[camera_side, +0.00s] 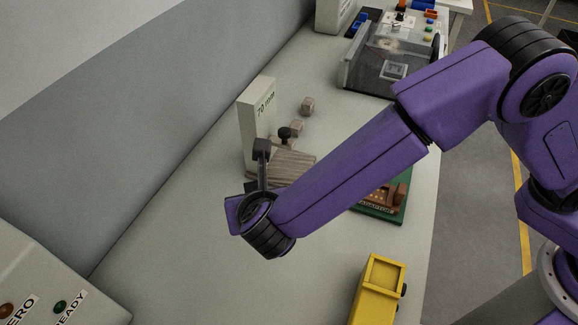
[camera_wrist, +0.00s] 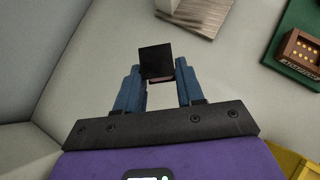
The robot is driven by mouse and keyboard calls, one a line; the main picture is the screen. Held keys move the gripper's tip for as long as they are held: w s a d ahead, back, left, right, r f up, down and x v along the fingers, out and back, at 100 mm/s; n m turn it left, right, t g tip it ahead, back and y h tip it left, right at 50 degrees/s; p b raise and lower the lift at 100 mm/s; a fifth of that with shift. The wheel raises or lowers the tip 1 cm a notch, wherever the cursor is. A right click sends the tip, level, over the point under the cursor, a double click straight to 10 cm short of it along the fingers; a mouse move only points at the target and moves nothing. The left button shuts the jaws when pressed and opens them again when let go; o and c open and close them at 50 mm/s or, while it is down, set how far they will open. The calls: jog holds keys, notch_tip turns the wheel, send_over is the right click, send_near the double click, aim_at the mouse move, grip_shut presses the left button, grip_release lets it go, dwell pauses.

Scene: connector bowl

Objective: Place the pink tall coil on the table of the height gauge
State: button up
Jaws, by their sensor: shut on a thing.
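My gripper (camera_wrist: 160,76) is shut on a block-like part with a dark square top (camera_wrist: 156,62) and a thin pinkish edge below it. This appears to be the pink coil, though little pink shows. The blue fingers stand on either side of it. In the side view my wrist and forearm hide the fingers and the held part. The height gauge (camera_side: 258,112) seems to be the pale upright marked "70 mm", with a grey-brown grained plate (camera_side: 292,164) at its foot. In the wrist view the plate (camera_wrist: 190,14) lies ahead of the held part, at the top edge.
A green board (camera_side: 388,207) with a brown connector block lies right of the plate. A yellow container (camera_side: 378,285) stands in front. Bare worktop (camera_side: 190,245) lies to the left.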

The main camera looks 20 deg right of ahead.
jog(key=f+m+h, duration=0.1)
jog(key=f+m, duration=0.1)
jog(key=w+a+f+m+g+h, duration=0.1)
jog(key=f+m+h, duration=0.1)
jog(key=f+m+g+h, duration=0.1)
jog(key=f+m, duration=0.1)
jog(key=f, duration=0.1)
jog(key=shift+w+a+m+h, duration=0.2)
jog(key=shift+a+m+h, duration=0.1)
jog(key=shift+h, duration=0.1)
jog(key=shift+d+f+m+g, duration=0.1)
jog(key=shift+f+m+g, duration=0.2)
jog(key=shift+f, duration=0.05)
jog(key=w+d, duration=1)
jog(key=shift+w, duration=0.1)
jog(key=w+d, duration=0.2)
jog(key=shift+w+d, duration=0.25)
jog(key=shift+d, duration=0.1)
jog(key=shift+s+a+f, duration=0.1)
jog(key=shift+f, duration=0.7)
jog(key=shift+f, duration=0.15)
jog(key=o, duration=1.1)
jog(key=shift+o, duration=0.2)
